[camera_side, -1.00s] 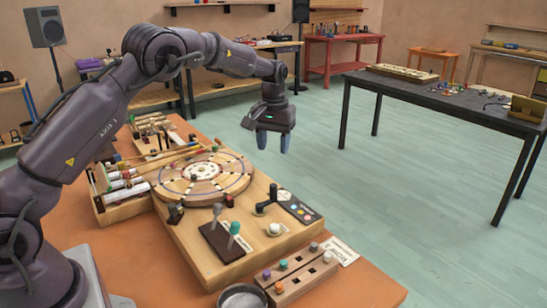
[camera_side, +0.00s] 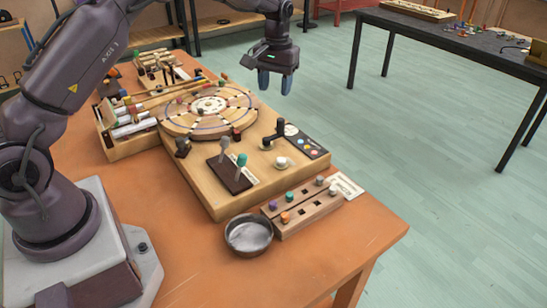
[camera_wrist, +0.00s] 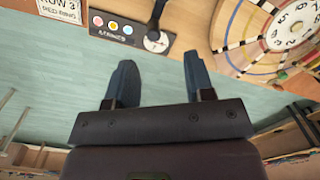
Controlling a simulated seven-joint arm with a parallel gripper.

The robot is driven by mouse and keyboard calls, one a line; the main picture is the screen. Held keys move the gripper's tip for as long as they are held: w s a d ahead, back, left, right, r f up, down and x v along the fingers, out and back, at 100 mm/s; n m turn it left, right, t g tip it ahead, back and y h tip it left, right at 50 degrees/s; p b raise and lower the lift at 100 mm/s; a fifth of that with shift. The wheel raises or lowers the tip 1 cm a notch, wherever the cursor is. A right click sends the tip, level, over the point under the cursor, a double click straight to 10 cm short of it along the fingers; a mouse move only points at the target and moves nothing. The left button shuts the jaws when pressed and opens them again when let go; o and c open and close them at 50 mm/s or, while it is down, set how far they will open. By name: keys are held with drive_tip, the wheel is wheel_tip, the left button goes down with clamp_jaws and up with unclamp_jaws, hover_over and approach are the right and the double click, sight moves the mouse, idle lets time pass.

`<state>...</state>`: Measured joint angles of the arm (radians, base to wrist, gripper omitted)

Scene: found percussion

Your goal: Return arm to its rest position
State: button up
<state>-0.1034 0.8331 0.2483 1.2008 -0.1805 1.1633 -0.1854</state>
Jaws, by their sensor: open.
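My gripper (camera_side: 276,81) hangs above the far edge of the orange table, pointing down, past the round board. Its two blue-grey fingers are apart with nothing between them. In the wrist view the fingers (camera_wrist: 158,85) stand apart over the teal floor. My arm arches over the left of the table from its base. No rest position is marked in view.
A wooden board with a round dial (camera_side: 236,122) and levers fills the table's middle. A metal bowl (camera_side: 249,235) and a peg block (camera_side: 302,206) are at the front. A dark table (camera_side: 457,48) stands at right. Open floor lies between.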

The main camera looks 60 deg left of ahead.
drive_tip(key=s+d+r+m+t, duration=0.2)
drive_tip(key=s+d+r, duration=0.2)
drive_tip(key=s, duration=0.6)
drive_tip(key=s+d+r+m+t, duration=0.2)
drive_tip(key=s+d+r, duration=0.2)
drive_tip(key=s, duration=0.6)
drive_tip(key=s+d+r+m+t, duration=0.2)
drive_tip(key=s+d+r, duration=0.2)
drive_tip(key=s+r, duration=0.3)
drive_tip(key=shift+s+d+r, duration=0.15)
drive_tip(key=shift+s+d, duration=0.2)
drive_tip(key=shift+s, duration=1.25)
